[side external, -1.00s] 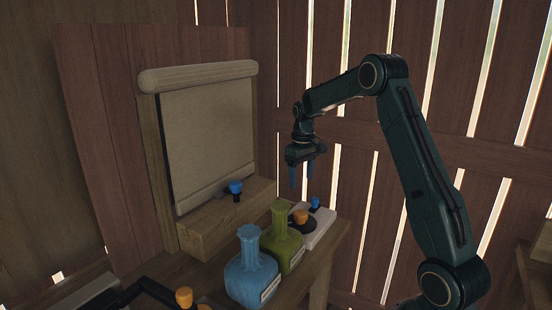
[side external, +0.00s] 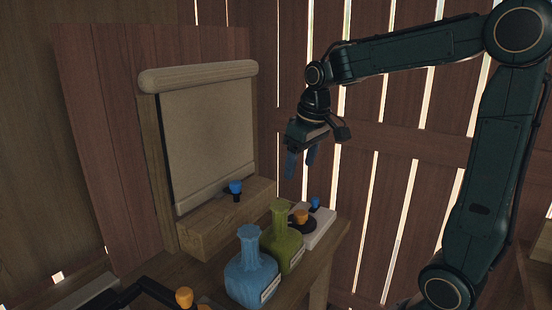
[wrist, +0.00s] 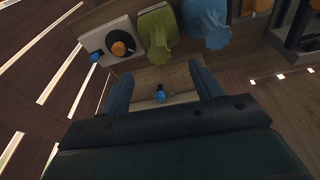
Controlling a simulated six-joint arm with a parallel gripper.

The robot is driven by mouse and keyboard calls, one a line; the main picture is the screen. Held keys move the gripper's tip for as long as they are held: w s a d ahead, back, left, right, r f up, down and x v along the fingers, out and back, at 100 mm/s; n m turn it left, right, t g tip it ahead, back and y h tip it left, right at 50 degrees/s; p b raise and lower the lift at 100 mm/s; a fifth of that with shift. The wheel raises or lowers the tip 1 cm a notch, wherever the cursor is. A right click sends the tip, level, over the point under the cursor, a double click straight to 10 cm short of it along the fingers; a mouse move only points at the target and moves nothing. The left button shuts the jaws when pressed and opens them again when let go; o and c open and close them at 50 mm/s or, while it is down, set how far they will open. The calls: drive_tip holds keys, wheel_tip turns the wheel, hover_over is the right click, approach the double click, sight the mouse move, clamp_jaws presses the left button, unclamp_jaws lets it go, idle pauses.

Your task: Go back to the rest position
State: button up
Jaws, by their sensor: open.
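My gripper (side external: 302,163) hangs in the air above and behind the table, with its blue fingers apart and nothing between them. In the wrist view my gripper (wrist: 160,88) shows its two fingers spread wide. Below it stand a blue bottle (side external: 250,272) and a green bottle (side external: 283,243), both upright on the table (side external: 328,268). The wrist view also shows the green bottle (wrist: 159,32) and the blue bottle (wrist: 206,25). My gripper touches none of these things.
A wooden box (side external: 222,222) with a blue knob (side external: 236,187) stands before a roller screen (side external: 210,135). A white box (side external: 323,230) with an orange knob (side external: 301,216) and a blue knob (side external: 315,203) sits at the table's right. Plank walls stand behind. The air around my gripper is clear.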

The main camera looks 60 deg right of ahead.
drive_tip(key=s+a+t, duration=0.1)
drive_tip(key=s+a, duration=0.4)
drive_tip(key=s, duration=0.3)
drive_tip(key=s+a+n+t, duration=0.1)
drive_tip(key=s+a+t, duration=0.1)
drive_tip(key=s+a, duration=0.3)
drive_tip(key=s+f, duration=0.1)
drive_tip(key=s, duration=0.2)
drive_tip(key=shift+a+y, duration=0.2)
drive_tip(key=shift+y, duration=0.2)
